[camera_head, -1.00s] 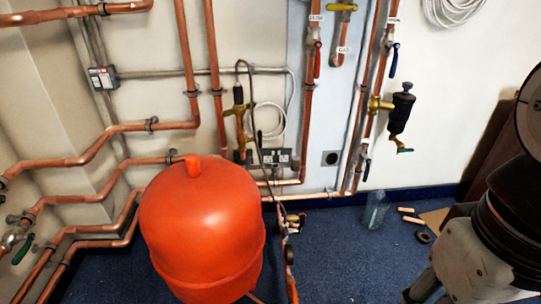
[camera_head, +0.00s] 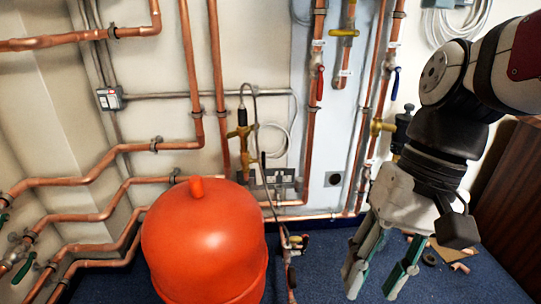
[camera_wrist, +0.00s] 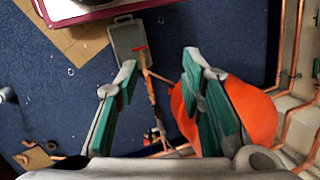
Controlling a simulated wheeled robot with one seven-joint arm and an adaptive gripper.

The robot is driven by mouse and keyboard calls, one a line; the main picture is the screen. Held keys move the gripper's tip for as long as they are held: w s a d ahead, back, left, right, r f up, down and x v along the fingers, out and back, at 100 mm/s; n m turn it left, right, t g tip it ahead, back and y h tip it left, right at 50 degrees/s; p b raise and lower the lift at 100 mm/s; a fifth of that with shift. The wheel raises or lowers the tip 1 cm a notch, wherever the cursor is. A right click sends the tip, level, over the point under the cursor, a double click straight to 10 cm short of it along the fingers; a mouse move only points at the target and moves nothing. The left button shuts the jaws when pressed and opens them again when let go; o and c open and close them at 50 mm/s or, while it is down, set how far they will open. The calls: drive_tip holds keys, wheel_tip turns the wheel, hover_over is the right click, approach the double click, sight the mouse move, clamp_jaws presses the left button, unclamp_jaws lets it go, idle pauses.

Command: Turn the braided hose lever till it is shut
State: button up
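My gripper (camera_head: 372,284) is at the lower right in the head view, pointing down, open and empty. It is well to the right of the brass fitting and touches nothing visible. In the wrist view my gripper (camera_wrist: 160,68) shows its two green-padded fingers apart above the blue floor.
The orange tank (camera_head: 205,240) stands in front of the wall, and shows at the right in the wrist view (camera_wrist: 250,110). Copper pipes (camera_head: 311,110) with red, blue and yellow levers run up the wall. A grey tray (camera_wrist: 126,38) lies on the floor. Blue floor around it is partly clear.

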drive_tip(key=w+a+f+m+g+y+p, duration=0.1)
drive_tip(key=w+f+m+y, duration=0.15)
drive_tip(key=w, duration=0.45)
drive_tip(key=w+a+f+m+y, duration=0.1)
drive_tip(key=w+f+m+y, duration=0.15)
drive_tip(key=w, duration=0.55)
drive_tip(key=w+d+f+m+t+y+p, duration=0.1)
drive_tip(key=w+d+f+m+t+y, duration=0.15)
drive_tip(key=w+f, duration=0.3)
drive_tip(key=w+d+f+m+t+y, duration=0.1)
drive_tip(key=w+f+m+y, duration=0.2)
drive_tip(key=w, duration=0.4)
drive_tip(key=w+d+f+m+t+y+p, duration=0.1)
drive_tip(key=w+d+f+m+t, duration=0.25)
drive_tip(key=f, duration=0.55)
drive_tip(key=w+d+f+m+t+y, duration=0.1)
drive_tip(key=w+d+f+m+t, duration=0.2)
drive_tip(key=f, duration=0.5)
drive_tip(key=m+t+h+b, duration=0.45)
drive_tip(key=m+t, duration=0.35)
drive_tip(key=m, duration=0.2)
approach(306, 243)
drive_tip(key=x, duration=0.7)
drive_tip(key=f+p+x, duration=0.1)
drive_tip(key=x, duration=0.2)
drive_tip(key=shift+w+d, duration=0.1)
drive_tip(key=shift+w, duration=0.35)
drive_tip(key=shift+c, duration=0.6)
clamp_jaws()
